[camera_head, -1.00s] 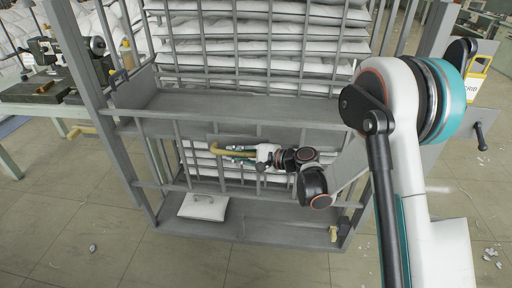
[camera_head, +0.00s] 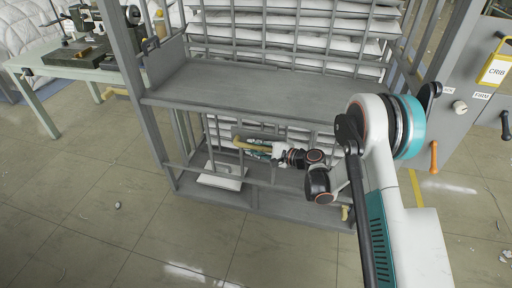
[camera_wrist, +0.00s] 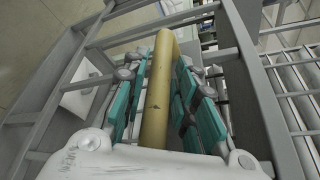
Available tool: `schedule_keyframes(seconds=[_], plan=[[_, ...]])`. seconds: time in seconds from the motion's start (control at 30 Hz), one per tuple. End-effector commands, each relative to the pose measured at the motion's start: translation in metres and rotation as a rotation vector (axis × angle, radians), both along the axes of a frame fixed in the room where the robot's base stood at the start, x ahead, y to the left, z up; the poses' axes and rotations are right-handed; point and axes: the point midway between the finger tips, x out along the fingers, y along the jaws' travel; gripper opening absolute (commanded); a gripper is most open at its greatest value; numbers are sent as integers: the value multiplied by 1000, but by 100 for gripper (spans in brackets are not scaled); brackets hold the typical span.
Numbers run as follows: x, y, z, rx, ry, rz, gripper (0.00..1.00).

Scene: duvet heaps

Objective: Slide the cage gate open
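The grey cage gate (camera_head: 276,136) is a barred panel low in the cage, beneath a flat shelf. In the head view my gripper (camera_head: 266,149) reaches in from the right at the handle. My wrist and arm hide the gate's right part.
White folded duvets (camera_head: 290,22) fill the upper cage. A white plate-like block (camera_head: 222,175) lies at the cage's lower left. A green table (camera_head: 40,68) with tools stands left. A grey cabinet (camera_head: 470,110) with an orange lever (camera_head: 434,157) is at right. Front floor is mostly clear.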

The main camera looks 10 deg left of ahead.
Motion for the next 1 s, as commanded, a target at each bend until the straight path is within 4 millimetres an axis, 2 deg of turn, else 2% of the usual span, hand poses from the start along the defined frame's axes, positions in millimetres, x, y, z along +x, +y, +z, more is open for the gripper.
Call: schedule_keyframes(seconds=[0.23, 0.33, 0.8, 1.0], plan=[[0, -2, 0, 0, 0, -1, 26], [-2, -9, 2, 0, 0, -4, 26], [-33, -88, 20, 1, 0, -3, 26], [-40, -106, 24, -1, 0, -1, 26]])
